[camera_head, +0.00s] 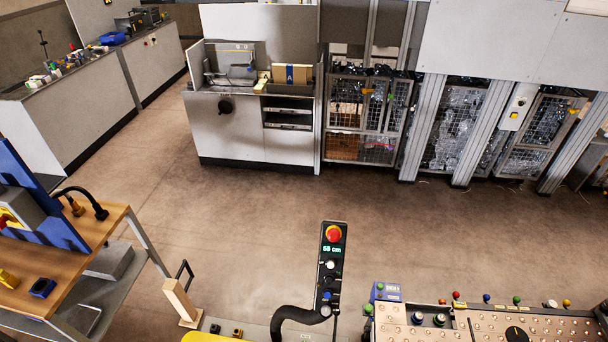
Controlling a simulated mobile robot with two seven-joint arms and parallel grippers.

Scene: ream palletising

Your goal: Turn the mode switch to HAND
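No switch with a readable HAND label shows. A black rotary knob (516,334) with a light pointer mark sits on the studded panel (560,328) at the bottom right, cut by the frame's lower edge. I cannot tell which of these, if either, is the mode switch. Neither of my grippers is in view.
A black control post (330,268) with a red button (333,234) and green display stands at bottom centre. A wooden-topped bench (105,228) is at left. Fenced machine bays (365,115) line the back. The brown floor (250,210) between is clear.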

